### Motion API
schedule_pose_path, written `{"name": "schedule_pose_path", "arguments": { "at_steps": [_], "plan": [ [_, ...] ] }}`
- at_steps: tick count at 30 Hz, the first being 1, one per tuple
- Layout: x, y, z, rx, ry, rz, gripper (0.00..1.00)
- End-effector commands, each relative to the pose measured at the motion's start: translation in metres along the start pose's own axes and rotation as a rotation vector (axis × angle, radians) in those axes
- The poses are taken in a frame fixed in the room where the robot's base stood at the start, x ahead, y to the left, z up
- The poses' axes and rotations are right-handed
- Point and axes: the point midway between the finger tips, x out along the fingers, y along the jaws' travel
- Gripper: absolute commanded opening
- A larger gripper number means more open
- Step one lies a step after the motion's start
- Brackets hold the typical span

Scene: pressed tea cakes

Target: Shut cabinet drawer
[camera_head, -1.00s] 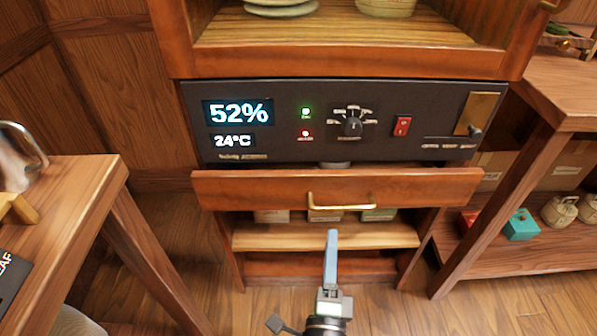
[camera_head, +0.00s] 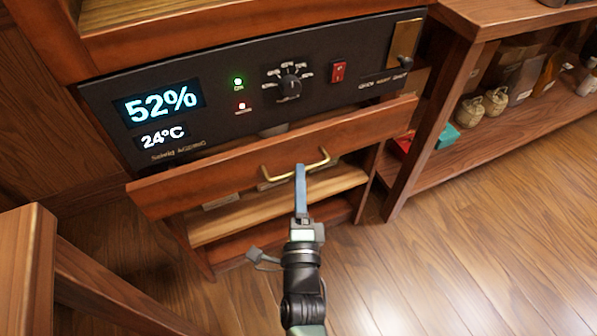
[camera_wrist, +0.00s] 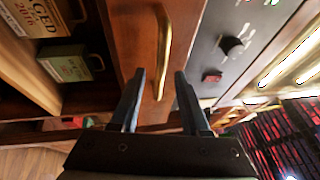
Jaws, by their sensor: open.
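The cabinet drawer (camera_head: 215,172) has a reddish wood front and sits below the black control panel in the head view. Its front stands out from the cabinet, so it is partly open. A brass handle (camera_head: 295,166) is fixed to the front; it also shows in the wrist view (camera_wrist: 162,50). My gripper (camera_head: 300,168) is in front of the drawer at the handle. Whether a finger touches the handle cannot be told.
The black panel (camera_head: 215,110) with display and knob is above the drawer. An open shelf (camera_head: 330,182) lies below, with boxes (camera_wrist: 68,65) in the wrist view. A wooden table (camera_head: 25,250) stands at left, a shelf unit (camera_head: 440,100) at right. Floor at lower right is clear.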

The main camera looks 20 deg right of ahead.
Motion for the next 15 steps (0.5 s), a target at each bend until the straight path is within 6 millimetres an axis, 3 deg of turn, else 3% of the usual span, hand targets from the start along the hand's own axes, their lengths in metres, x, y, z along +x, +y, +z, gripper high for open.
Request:
{"name": "schedule_pose_path", "arguments": {
  "at_steps": [6,15],
  "plan": [
    [0.023,0.001,0.0,0.0,0.001,0.0,0.46],
    [0.028,0.0,0.0,0.0,0.0,0.001,0.46]
  ]
}}
